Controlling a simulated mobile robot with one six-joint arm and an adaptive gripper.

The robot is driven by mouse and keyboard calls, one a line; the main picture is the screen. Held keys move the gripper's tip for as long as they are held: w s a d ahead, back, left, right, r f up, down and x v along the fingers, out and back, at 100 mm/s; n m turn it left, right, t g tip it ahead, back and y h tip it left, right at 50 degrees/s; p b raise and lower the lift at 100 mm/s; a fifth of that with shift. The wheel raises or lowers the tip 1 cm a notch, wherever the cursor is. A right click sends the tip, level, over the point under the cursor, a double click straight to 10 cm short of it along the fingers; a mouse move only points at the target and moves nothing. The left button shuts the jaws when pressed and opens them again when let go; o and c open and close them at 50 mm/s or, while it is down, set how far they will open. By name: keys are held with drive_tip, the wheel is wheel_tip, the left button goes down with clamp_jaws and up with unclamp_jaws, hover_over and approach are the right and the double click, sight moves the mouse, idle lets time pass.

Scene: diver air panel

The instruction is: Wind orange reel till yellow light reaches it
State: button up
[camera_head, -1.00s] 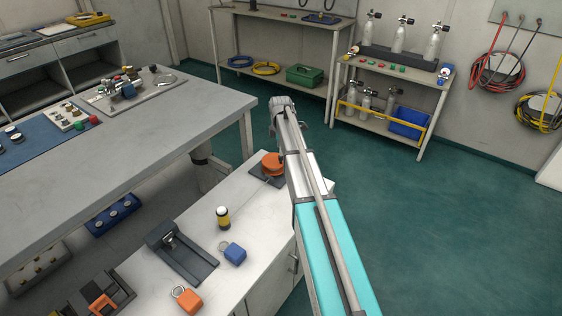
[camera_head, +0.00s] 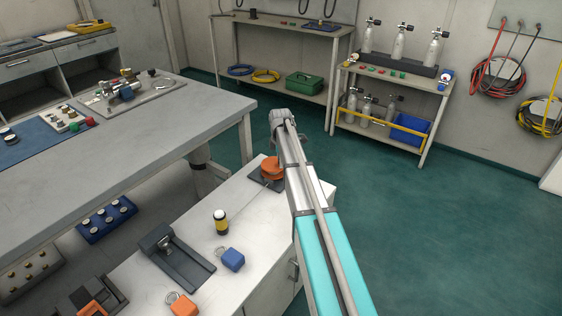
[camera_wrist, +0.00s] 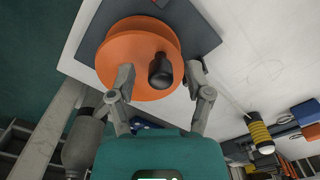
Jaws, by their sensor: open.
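The orange reel (camera_head: 272,165) sits on a dark base plate at the far end of the white bench top, partly hidden behind my arm. In the wrist view the reel (camera_wrist: 116,52) shows large, with a black knob (camera_wrist: 160,70) standing on its face. My gripper (camera_wrist: 161,74) is open, with one finger on each side of the knob; I cannot tell whether either finger touches it. The yellow light (camera_head: 220,222), a yellow and black cylinder with a pale top, stands upright on the bench, apart from the reel. It also shows in the wrist view (camera_wrist: 260,133).
A dark grey fixture (camera_head: 176,258), a blue block with a ring (camera_head: 232,260) and an orange block with a ring (camera_head: 183,304) are on the white bench. A grey table (camera_head: 150,140) stands close at left. Green floor (camera_head: 430,230) is open at right.

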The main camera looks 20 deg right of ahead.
clamp_jaws()
drive_tip(key=shift+a+m, duration=0.1)
drive_tip(key=shift+m, duration=0.2)
